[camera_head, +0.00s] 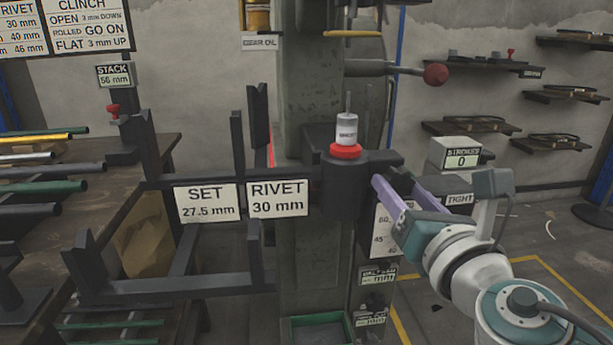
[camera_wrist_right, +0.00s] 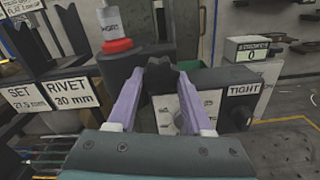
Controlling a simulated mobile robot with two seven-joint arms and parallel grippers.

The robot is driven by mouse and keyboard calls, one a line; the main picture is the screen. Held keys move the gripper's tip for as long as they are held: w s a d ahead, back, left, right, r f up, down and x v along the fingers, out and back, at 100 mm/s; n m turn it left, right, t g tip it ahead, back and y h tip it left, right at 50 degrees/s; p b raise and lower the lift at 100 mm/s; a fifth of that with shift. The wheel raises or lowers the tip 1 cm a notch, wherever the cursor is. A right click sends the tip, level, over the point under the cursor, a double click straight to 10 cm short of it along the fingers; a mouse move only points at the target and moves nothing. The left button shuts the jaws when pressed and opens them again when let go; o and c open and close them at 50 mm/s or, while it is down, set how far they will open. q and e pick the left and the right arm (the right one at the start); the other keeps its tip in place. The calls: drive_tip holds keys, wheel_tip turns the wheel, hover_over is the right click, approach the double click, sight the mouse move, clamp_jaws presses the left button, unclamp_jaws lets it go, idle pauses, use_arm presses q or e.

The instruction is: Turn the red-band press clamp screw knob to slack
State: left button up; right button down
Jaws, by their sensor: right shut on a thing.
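The press head (camera_head: 343,185) has a red band (camera_head: 345,151) below a white cylinder, and the red band also shows in the wrist view (camera_wrist_right: 117,45). A dark lobed clamp screw knob (camera_wrist_right: 161,76) sits at the press's side, between the purple fingertips of my right gripper (camera_wrist_right: 161,68). The fingers are shut on the knob. In the head view my right gripper (camera_head: 398,186) reaches in from the right, and its fingers partly hide the knob. A "TIGHT" sign (camera_wrist_right: 243,90) is right of the knob. My left gripper is not in view.
Dark rail brackets with "SET" (camera_head: 208,203) and "RIVET" (camera_head: 277,198) signs stand left of the press head. A lever with a red ball (camera_head: 435,74) sticks out above my right arm. A "STROKES 0" box (camera_head: 455,154) is close behind the gripper. A workbench with rods is left.

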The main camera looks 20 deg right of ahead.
drive_tip(key=shift+r+n+p, duration=0.1)
drive_tip(key=shift+n+p, duration=0.25)
drive_tip(key=shift+n, duration=0.95)
drive_tip(key=shift+c, duration=1.5)
unclamp_jaws()
drive_tip(key=v, duration=1)
drive_tip(key=shift+p, duration=0.4)
drive_tip(key=shift+d, duration=0.15)
